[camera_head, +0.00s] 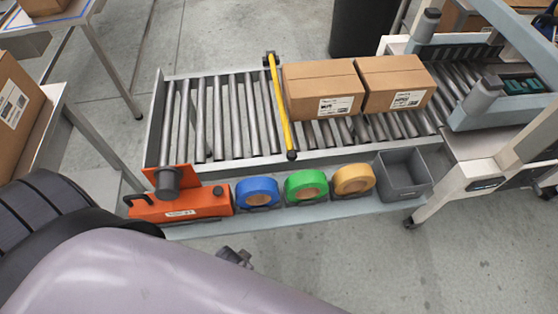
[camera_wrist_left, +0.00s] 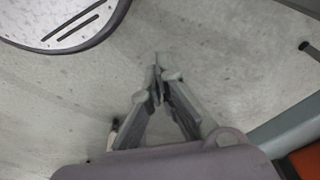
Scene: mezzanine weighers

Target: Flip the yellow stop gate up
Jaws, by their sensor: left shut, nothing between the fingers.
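The yellow stop gate (camera_head: 280,105) is a thin bar with dark ends. It lies across the roller conveyor (camera_head: 200,158) from the far rail to the near rail, just left of two cardboard boxes. My left gripper (camera_head: 235,257) shows only as small dark fingertips past my arm, over the floor in front of the conveyor's near shelf, well apart from the gate. In the left wrist view its fingers (camera_wrist_left: 160,78) meet at the tips, shut and empty, above bare floor. The gate is not in the wrist view. My right gripper is not in view.
The near box (camera_head: 322,84) and second box (camera_head: 391,77) sit on the rollers. The left rollers are clear.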

